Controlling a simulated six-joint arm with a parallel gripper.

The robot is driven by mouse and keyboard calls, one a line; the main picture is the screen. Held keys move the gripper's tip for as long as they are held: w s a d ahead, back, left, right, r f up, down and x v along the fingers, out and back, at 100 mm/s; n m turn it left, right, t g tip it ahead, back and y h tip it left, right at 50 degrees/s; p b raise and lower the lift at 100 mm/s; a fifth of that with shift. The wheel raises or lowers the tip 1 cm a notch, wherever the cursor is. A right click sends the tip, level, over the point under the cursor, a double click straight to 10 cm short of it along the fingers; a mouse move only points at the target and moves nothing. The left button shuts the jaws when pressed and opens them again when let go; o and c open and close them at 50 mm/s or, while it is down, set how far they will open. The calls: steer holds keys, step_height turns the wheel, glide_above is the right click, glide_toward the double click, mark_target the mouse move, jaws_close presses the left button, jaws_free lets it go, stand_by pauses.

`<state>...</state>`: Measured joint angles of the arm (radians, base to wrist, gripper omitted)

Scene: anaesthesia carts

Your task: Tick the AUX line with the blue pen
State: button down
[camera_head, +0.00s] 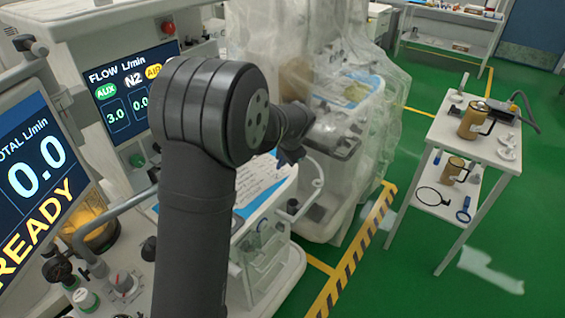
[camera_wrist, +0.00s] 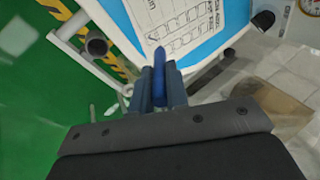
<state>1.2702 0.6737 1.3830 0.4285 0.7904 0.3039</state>
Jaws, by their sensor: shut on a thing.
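In the wrist view my gripper (camera_wrist: 160,88) is shut on the blue pen (camera_wrist: 159,62), which stands out between the two fingers. The pen's end points at the lower edge of a white printed form (camera_wrist: 172,18) with rows of boxes. I cannot tell whether the pen touches the paper. The form lies on a blue surface (camera_wrist: 213,45). The form's print is too small to read, so I cannot tell which row is AUX. In the head view the form (camera_head: 258,183) is partly hidden behind my arm.
A screen (camera_head: 125,95) on the left shows AUX 3.0 under "FLOW L/min". Another screen (camera_head: 38,165) reads 0.0 and READY. A plastic-draped machine (camera_head: 300,50) stands behind. A white side cart (camera_head: 470,135) with mugs and a magnifier stands right, with green floor between.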

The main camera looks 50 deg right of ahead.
steer(key=shift+r, duration=2.15)
steer(key=shift+w, duration=0.1)
steer(key=w+a+r+n+y, duration=0.2)
steer(key=w+a+r+n, duration=0.1)
steer(key=a, duration=0.5)
steer(key=w+a+r+n+y, duration=0.1)
steer(key=w+a+r+n, duration=0.3)
steer(key=w+a, duration=0.3)
steer(key=w+a+r+n+y, duration=0.2)
steer(key=w+a+r+n, duration=0.2)
steer(key=a, duration=0.4)
steer(key=shift+w+a+n+y, duration=0.3)
steer(key=shift+w+a+n, duration=0.1)
steer(key=shift+w+n, duration=0.6)
steer(key=shift+s+d, duration=0.1)
steer(key=shift+s, duration=0.1)
